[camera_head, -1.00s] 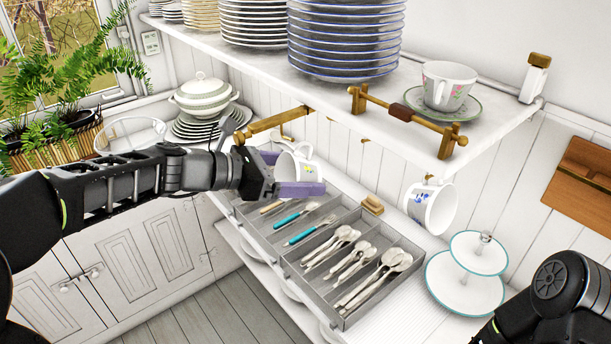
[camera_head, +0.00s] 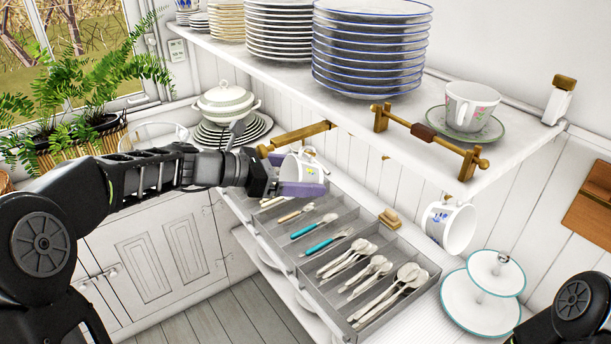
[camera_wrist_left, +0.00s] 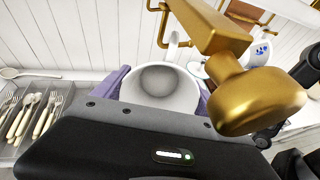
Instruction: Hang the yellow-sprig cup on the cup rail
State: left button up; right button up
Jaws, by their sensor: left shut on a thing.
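My left gripper (camera_head: 300,174) is shut on a white cup, the yellow-sprig cup (camera_head: 299,165), and holds it in the air above the far end of the cutlery tray. A yellow mark shows near its rim. In the left wrist view the cup (camera_wrist_left: 160,88) sits between the purple fingers, its round mouth facing the camera. The brass bar (camera_head: 300,133) under the shelf, seemingly the cup rail, is just above and behind the cup. Its knobbed end (camera_wrist_left: 262,98) looms close at the right in the wrist view. The shelf hides much of the rail. My right gripper is out of view.
A blue-sprig cup (camera_head: 450,227) hangs under the shelf (camera_head: 480,85). On the shelf stand plate stacks (camera_head: 370,45), a cup on a saucer and a brass handrail (camera_head: 425,132). Below are the cutlery tray (camera_head: 345,225), a tiered stand (camera_head: 482,300) and a tureen (camera_head: 226,102).

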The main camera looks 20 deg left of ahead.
pick_arm(q)
jog(key=shift+w+d+f, duration=0.15)
jog(key=shift+w+f, duration=0.1)
jog(key=shift+f, duration=0.1)
dwell(0.4)
jog(key=o, duration=1.5)
jog(key=shift+b+v, duration=0.9)
jog(key=shift+v, duration=3)
